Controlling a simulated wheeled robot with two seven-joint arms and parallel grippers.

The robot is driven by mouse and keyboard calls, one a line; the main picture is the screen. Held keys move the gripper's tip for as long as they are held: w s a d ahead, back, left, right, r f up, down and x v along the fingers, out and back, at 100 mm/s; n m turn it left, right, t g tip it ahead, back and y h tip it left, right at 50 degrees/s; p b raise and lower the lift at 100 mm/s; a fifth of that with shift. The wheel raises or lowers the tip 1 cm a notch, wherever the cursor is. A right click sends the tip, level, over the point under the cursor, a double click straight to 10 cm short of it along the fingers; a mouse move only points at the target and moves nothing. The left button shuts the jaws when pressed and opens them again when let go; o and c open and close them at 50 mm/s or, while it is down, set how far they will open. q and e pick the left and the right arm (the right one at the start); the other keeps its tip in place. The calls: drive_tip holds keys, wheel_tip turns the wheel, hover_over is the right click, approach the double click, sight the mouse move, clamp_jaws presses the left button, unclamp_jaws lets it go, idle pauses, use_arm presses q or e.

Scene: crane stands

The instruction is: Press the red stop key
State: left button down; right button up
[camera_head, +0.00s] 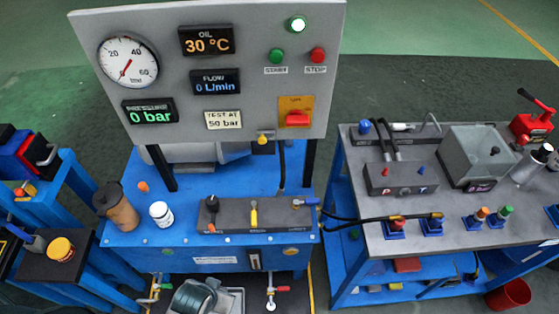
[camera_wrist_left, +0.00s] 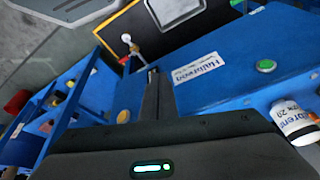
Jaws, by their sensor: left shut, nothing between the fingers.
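The red stop key (camera_head: 317,55) is a round red button on the upper right of the grey panel (camera_head: 180,70), above a "STOP" label. A green start button (camera_head: 277,55) sits to its left. Neither shows in the left wrist view. My left gripper (camera_wrist_left: 152,75) shows only in the left wrist view. Its fingers are together with nothing between them, in front of the blue bench (camera_wrist_left: 215,85). My right gripper is in neither view.
A lit lamp (camera_head: 298,24) is above the two buttons, and a red switch (camera_head: 297,119) on a yellow plate below them. A brown cup (camera_head: 122,211) and a white bottle (camera_head: 161,215) stand on the bench. A grey-topped table (camera_head: 350,150) with fittings is at right.

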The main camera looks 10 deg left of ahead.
use_arm(q)
drive_tip(key=w+d+r+t+p, duration=0.15)
drive_tip(key=w+r+t, duration=0.25)
drive_tip(key=w+r, duration=0.45)
drive_tip(key=w+d+r+t, duration=0.3)
drive_tip(key=w+r, duration=0.3)
drive_tip(key=r, duration=0.6)
drive_tip(key=w+d+r+t, duration=0.2)
drive_tip(key=w+r+t, duration=0.2)
drive_tip(key=w+r, duration=0.5)
drive_tip(key=d+r+m+t+h, duration=0.3)
drive_tip(key=d+r+h, duration=0.2)
drive_tip(key=r, duration=0.7)
drive_tip(key=d+r+m+t+h, duration=0.3)
drive_tip(key=d+r+h, duration=0.2)
drive_tip(key=d+r, duration=0.5)
drive_tip(key=shift+w+d+r+h, duration=0.2)
drive_tip(key=shift+r+h, duration=0.1)
drive_tip(key=shift+r, duration=0.55)
drive_tip(key=shift+w+a, duration=0.1)
approach(317, 56)
drive_tip(key=shift+w+d+r+b, duration=0.15)
drive_tip(key=shift+w+d+r, duration=0.7)
drive_tip(key=shift+d, duration=0.2)
drive_tip(key=shift+w+d+r+b, duration=0.15)
drive_tip(key=shift+w+d+r, duration=0.65)
drive_tip(key=shift+d, duration=0.25)
